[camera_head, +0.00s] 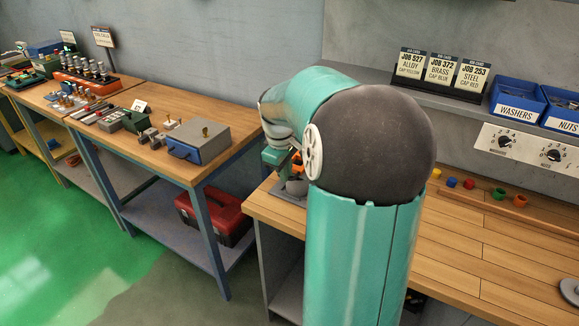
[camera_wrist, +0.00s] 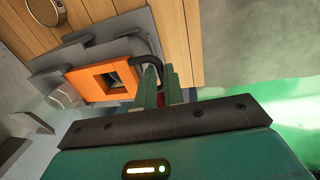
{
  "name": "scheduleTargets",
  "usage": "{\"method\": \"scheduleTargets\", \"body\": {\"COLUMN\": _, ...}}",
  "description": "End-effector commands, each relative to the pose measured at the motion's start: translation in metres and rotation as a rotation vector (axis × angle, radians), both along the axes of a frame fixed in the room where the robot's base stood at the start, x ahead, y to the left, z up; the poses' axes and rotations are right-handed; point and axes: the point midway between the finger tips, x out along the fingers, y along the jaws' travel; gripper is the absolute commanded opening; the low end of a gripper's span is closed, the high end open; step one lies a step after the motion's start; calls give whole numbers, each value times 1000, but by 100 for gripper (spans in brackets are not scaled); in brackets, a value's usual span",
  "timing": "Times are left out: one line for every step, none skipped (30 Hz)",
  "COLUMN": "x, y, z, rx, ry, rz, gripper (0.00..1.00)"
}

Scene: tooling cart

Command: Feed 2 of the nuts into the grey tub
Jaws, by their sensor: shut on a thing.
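In the wrist view, an orange square-mouthed piece (camera_wrist: 86,88) with a dark opening stands on a grey base (camera_wrist: 85,50). A black bent handle (camera_wrist: 147,47) runs from beside it to between my fingers. My gripper (camera_wrist: 162,80) is shut on this handle; a small red part shows between the fingers. In the head view, my gripper (camera_head: 278,158) is mostly behind my arm, beside the orange piece (camera_head: 298,166). No loose nuts can be made out; a blue bin (camera_head: 565,124) is labelled NUTS.
The wooden bench (camera_head: 480,250) has clear room to the right of my arm. Small coloured caps (camera_head: 468,184) stand along its back. A blue WASHERS bin (camera_head: 516,110) and job cards (camera_head: 440,68) are on the shelf. Another bench (camera_head: 155,90) with tools stands left, across a gap.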

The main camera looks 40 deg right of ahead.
Motion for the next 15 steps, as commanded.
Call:
{"method": "scheduleTargets", "body": {"x": 0, "y": 4, "z": 0, "rx": 8, "ry": 6, "rz": 1, "gripper": 0}}
{"method": "scheduleTargets", "body": {"x": 0, "y": 5, "z": 0, "rx": 9, "ry": 7, "rz": 1, "gripper": 0}}
{"method": "scheduleTargets", "body": {"x": 0, "y": 5, "z": 0, "rx": 9, "ry": 8, "rz": 1, "gripper": 0}}
{"method": "scheduleTargets", "body": {"x": 0, "y": 5, "z": 0, "rx": 9, "ry": 8, "rz": 1, "gripper": 0}}
{"method": "scheduleTargets", "body": {"x": -1, "y": 5, "z": -1, "rx": 10, "ry": 8, "rz": 2, "gripper": 0}}
{"method": "scheduleTargets", "body": {"x": -1, "y": 6, "z": -1, "rx": 11, "ry": 9, "rz": 2, "gripper": 18}}
{"method": "scheduleTargets", "body": {"x": -1, "y": 6, "z": -1, "rx": 10, "ry": 9, "rz": 2, "gripper": 24}}
{"method": "scheduleTargets", "body": {"x": -1, "y": 5, "z": -1, "rx": 10, "ry": 9, "rz": 3, "gripper": 30}}
{"method": "scheduleTargets", "body": {"x": -1, "y": 5, "z": -1, "rx": 9, "ry": 9, "rz": 2, "gripper": 31}}
{"method": "scheduleTargets", "body": {"x": -1, "y": 5, "z": -1, "rx": 9, "ry": 9, "rz": 2, "gripper": 31}}
{"method": "scheduleTargets", "body": {"x": -1, "y": 4, "z": -1, "rx": 9, "ry": 9, "rz": 2, "gripper": 31}}
{"method": "scheduleTargets", "body": {"x": -1, "y": 4, "z": -1, "rx": 8, "ry": 9, "rz": 2, "gripper": 31}}
{"method": "scheduleTargets", "body": {"x": -1, "y": 4, "z": -1, "rx": 8, "ry": 8, "rz": 2, "gripper": 31}}
{"method": "scheduleTargets", "body": {"x": -1, "y": 4, "z": -1, "rx": 8, "ry": 8, "rz": 1, "gripper": 31}}
{"method": "scheduleTargets", "body": {"x": -1, "y": 4, "z": -1, "rx": 7, "ry": 7, "rz": 1, "gripper": 31}}
